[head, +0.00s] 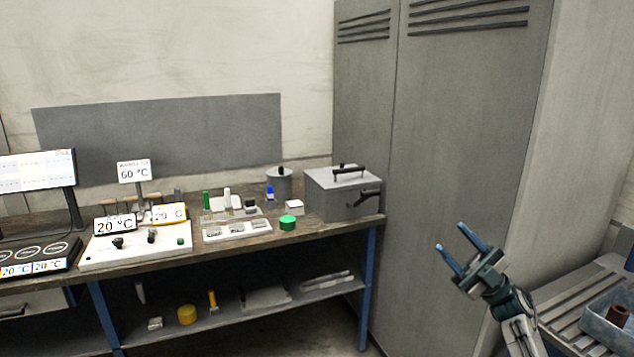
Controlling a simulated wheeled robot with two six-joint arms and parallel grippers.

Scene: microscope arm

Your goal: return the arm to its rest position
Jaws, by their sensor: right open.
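My right gripper (457,247) shows at the lower right of the head view. Its two blue fingers are spread apart with nothing between them. It is held in the air in front of the grey locker, pointing up and to the left, well clear of the workbench. My right arm comes up from the bottom edge. My left gripper is not in view. I cannot make out a microscope clearly on the bench.
A workbench (330,237) on the left carries a grey box (343,195), a green round lid (288,222), a white panel (135,246) and small bottles. A grey locker (455,130) stands behind. A slatted bench (570,318) with a bin (592,323) is at right.

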